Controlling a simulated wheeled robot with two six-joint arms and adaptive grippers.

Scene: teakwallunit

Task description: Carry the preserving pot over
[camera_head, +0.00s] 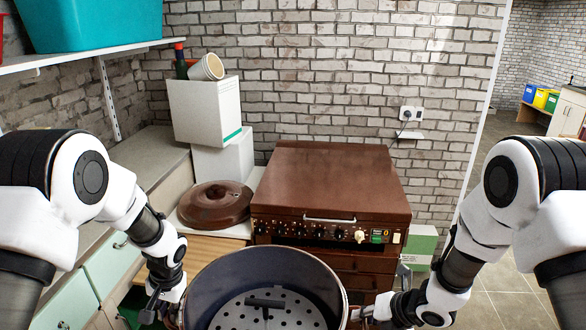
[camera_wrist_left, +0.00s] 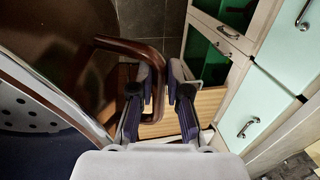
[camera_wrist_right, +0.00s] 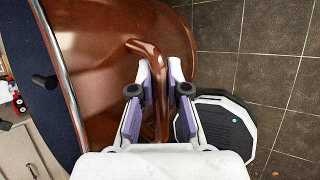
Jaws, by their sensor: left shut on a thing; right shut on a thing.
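The preserving pot (camera_head: 338,277) is at the bottom middle of the head view, between my two arms. It is brown outside and dark blue inside, with a perforated light disc and a dark handle-like piece in it. My left gripper (camera_wrist_left: 160,82) is shut on its brown loop handle (camera_wrist_left: 128,42) in the left wrist view. My right gripper (camera_wrist_right: 160,72) is shut on the opposite brown handle (camera_wrist_right: 150,48) in the right wrist view. The pot's underside is hidden, so I cannot tell what is beneath it.
A brown cooker (camera_head: 335,185) with a closed lid and front knobs stands behind the pot. A brown lid (camera_head: 214,205) lies on the counter left of it. White boxes (camera_head: 205,110) are stacked behind. Pale green drawers (camera_head: 112,266) stand at left; tiled floor (camera_head: 510,305) is open at right.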

